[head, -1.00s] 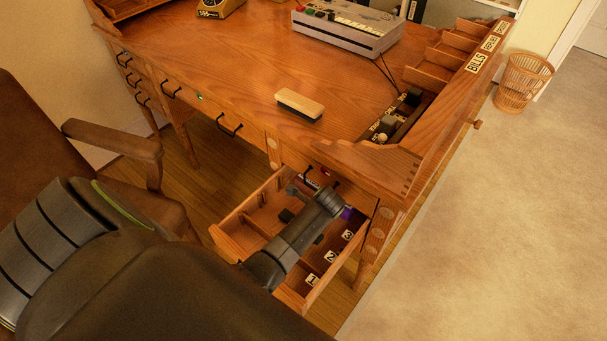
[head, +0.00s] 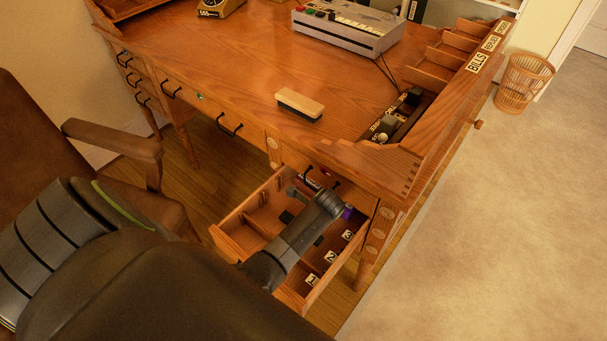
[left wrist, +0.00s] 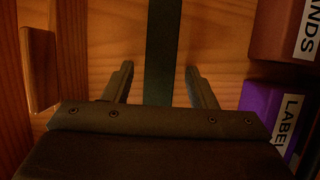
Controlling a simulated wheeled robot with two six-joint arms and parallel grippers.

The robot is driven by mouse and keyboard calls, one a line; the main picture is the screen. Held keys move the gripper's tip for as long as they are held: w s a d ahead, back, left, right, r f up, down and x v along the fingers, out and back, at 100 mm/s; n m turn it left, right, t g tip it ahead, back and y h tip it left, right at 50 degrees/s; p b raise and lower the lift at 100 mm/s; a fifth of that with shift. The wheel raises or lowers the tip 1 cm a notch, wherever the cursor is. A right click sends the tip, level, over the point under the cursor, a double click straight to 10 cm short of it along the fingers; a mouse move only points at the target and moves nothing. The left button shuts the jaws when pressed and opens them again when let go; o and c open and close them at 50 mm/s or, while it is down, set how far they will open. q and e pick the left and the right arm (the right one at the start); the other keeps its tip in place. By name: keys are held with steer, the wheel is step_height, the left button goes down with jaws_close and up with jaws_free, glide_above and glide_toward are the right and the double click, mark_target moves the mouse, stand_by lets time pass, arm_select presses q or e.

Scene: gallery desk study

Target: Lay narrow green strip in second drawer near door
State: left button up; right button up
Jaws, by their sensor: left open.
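A narrow dark green strip (left wrist: 162,50) runs down from the top edge of the left wrist view, between the fingers of my left gripper (left wrist: 160,85). The fingers are open, with a gap on each side of the strip; its lower end is hidden behind the gripper body. My left arm reaches into the open drawer (head: 230,242) under the desk, where the head view hardly shows the gripper (head: 302,187). The drawer has wooden dividers and number labels 1, 2 and 3 along its right side. My right gripper is not in view.
A purple box marked LABEL (left wrist: 262,103) and a red-brown box (left wrist: 285,35) stand right of the fingers. A wooden block (left wrist: 38,55) is at left. The desk top (head: 215,65) is above the drawer, holding a brush-like block (head: 300,104). A chair (head: 115,140) stands left.

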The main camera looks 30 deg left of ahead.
arm_select(q)
steer(key=p+v, duration=0.2)
steer(key=v, duration=1)
steer(key=shift+p, duration=0.4)
